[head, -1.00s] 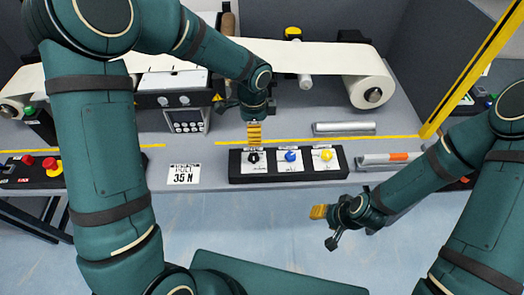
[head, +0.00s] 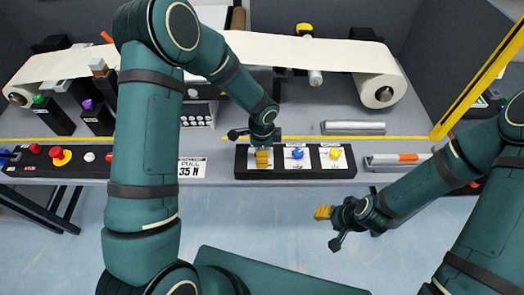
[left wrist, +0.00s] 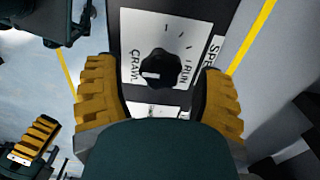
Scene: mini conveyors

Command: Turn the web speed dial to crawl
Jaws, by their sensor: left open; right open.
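The web speed dial (left wrist: 158,70) is a black knob on a white plate (left wrist: 187,32) marked CRAWL on the left and RUN on the right in the left wrist view. A pale mark shows on the knob's CRAWL side; its exact setting is hard to tell. My left gripper (head: 262,158) is open over the left end of the black control panel (head: 276,172), hiding the dial in the head view. In the left wrist view its yellow fingers lie on either side of the knob, with no visible contact. My right gripper (head: 324,213) is open and empty, in front of the table.
A blue knob (head: 297,153) and a yellow knob (head: 335,153) sit right of the dial on the same panel. A white web roll (head: 378,90) stands behind. A red button (head: 57,153) is on another panel at left. A silver bar (head: 354,127) lies behind the panel.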

